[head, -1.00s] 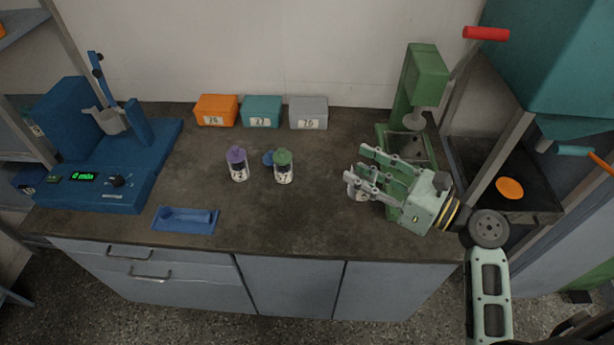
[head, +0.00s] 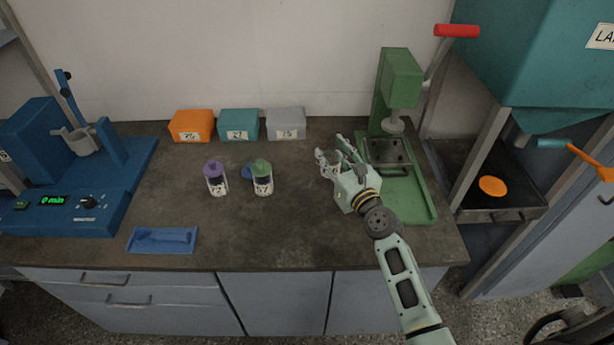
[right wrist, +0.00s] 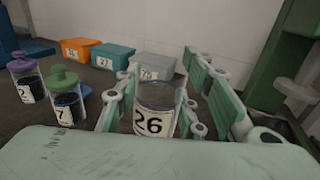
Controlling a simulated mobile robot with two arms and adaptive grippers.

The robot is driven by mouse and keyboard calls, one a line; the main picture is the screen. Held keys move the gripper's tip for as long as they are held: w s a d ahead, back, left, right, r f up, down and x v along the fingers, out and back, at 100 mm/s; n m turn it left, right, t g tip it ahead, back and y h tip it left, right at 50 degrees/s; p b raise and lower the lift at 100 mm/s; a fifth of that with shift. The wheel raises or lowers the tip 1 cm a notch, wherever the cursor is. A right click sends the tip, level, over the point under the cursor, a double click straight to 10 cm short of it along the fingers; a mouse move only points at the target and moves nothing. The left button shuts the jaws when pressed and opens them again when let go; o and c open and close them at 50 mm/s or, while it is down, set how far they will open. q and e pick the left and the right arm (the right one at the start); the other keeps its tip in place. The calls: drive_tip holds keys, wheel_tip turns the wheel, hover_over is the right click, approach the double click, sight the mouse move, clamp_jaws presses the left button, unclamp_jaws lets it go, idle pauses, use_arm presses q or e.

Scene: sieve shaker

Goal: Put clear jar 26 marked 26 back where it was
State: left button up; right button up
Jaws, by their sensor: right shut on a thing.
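The clear jar 26 (right wrist: 155,108), with a white label reading 26, stands upright between the fingers of my right gripper (right wrist: 160,95) in the right wrist view. The gripper is shut on it. In the head view my right gripper (head: 330,158) is over the right part of the bench, left of the green press, and its fingers mostly hide the jar. I cannot tell whether the jar's base touches the bench. My left gripper is not in view.
A purple-lidded jar (head: 215,178) and a green-lidded jar (head: 262,178) stand to the left, with a blue round piece beside the latter. Orange (head: 191,126), teal (head: 239,125) and grey (head: 286,124) boxes line the wall. The green press (head: 400,85) is close right.

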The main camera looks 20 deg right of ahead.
drive_tip(key=w+a+f+b, duration=0.1)
drive_tip(key=f, duration=0.1)
drive_tip(key=w+a+f+b, duration=0.1)
drive_tip(key=a+f, duration=0.1)
drive_tip(key=f, duration=0.1)
drive_tip(key=w+a+f+b, duration=0.1)
drive_tip(key=w+a+f, duration=0.1)
drive_tip(key=shift+a+f, duration=0.25)
drive_tip(key=shift+f, duration=0.35)
drive_tip(key=o, duration=1.2)
drive_tip(key=shift+f, duration=0.1)
drive_tip(key=shift+o, duration=0.2)
